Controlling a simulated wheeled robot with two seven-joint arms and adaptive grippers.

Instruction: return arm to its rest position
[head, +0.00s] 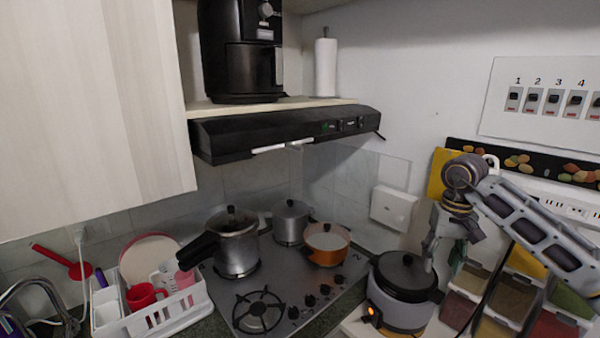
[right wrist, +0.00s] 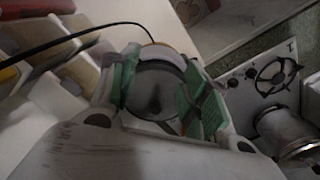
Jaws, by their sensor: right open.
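My right arm comes in from the right in the head view. Its gripper (head: 432,250) points down, just above and beside the dark lid of the rice cooker (head: 402,275). In the right wrist view the right gripper (right wrist: 172,100) is open, with its green-padded fingers apart. The round dark lid (right wrist: 158,88) shows between and beyond the fingers, and nothing is held. Whether a finger touches the lid I cannot tell. My left gripper is in neither view.
Spice dispensers (head: 495,300) stand right of the cooker, close to my arm. The stove (head: 285,285) holds a pressure cooker (head: 236,250), a steel pot (head: 290,222) and an orange pan (head: 327,252). A white dish rack (head: 165,312) is at left. A range hood (head: 280,130) hangs above.

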